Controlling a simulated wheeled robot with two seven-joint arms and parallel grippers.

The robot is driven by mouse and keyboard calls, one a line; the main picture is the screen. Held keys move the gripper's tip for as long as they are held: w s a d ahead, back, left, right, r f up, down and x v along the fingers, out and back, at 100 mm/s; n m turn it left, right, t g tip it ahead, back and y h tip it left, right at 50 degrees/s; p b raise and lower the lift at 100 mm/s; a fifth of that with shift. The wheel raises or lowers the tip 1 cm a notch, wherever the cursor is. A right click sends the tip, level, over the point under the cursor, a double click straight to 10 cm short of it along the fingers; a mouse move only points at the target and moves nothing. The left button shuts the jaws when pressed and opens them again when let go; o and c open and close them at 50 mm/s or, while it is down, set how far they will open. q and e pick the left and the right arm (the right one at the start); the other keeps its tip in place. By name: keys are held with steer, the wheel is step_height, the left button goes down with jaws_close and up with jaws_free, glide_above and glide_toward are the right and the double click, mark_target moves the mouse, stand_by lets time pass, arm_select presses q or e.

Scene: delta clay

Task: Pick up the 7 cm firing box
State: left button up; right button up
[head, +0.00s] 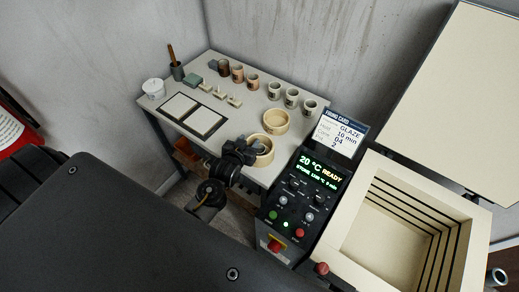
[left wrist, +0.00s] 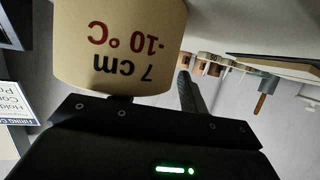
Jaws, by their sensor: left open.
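The 7 cm firing box is a round, cream-coloured open container (head: 264,159) near the front right of the table in the head view. It fills the upper left of the left wrist view (left wrist: 120,20), where its label reads "7 cm" and "-10 °C" upside down. My left gripper (head: 256,146) is open right at the box's near left side. One dark finger (left wrist: 187,95) shows beside the box in the wrist view. The other finger is hidden, and I cannot tell whether the fingers touch the box. My right gripper is not in view.
A second round cream box (head: 276,121) stands just behind. Several cups (head: 291,98), small test pieces and two pale tiles (head: 180,107) are on the table (head: 222,118). The control panel (head: 303,195) stands close on the right, beside the open kiln (head: 385,230).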

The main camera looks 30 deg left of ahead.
arm_select(q)
steer(key=shift+w+f, duration=0.1)
steer(key=shift+w, duration=0.05)
jaws_close()
stand_by(0.4)
steer(key=shift+r+p, duration=0.6)
steer(key=s+d+r+p, duration=0.6)
steer(key=s+r+p, duration=0.2)
steer(key=s+r, duration=0.4)
steer(key=shift+s, duration=0.35)
